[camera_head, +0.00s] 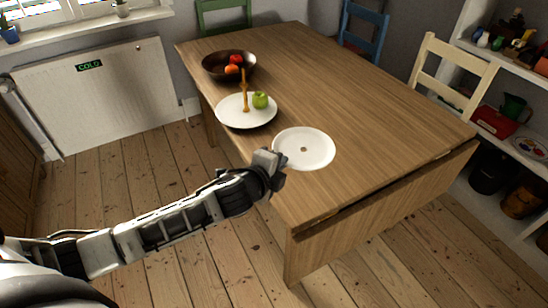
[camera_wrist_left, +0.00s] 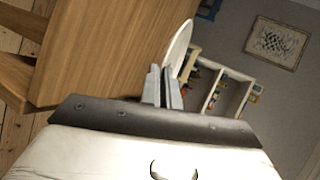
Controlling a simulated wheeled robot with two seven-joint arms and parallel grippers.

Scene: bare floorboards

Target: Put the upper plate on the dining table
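A white round plate (camera_head: 318,150) with a small brown mark at its middle is at the near left edge of the wooden dining table (camera_head: 360,110). My left gripper (camera_head: 270,158) is at the plate's left rim. In the left wrist view the left gripper's fingers (camera_wrist_left: 163,88) are close together with the rim of the plate (camera_wrist_left: 180,45) between them. The plate shows nearly edge-on there. I cannot tell whether it touches the tabletop. My right gripper is not in view.
The table's right half is clear. Chairs, including a cream one (camera_head: 455,68), stand around it.

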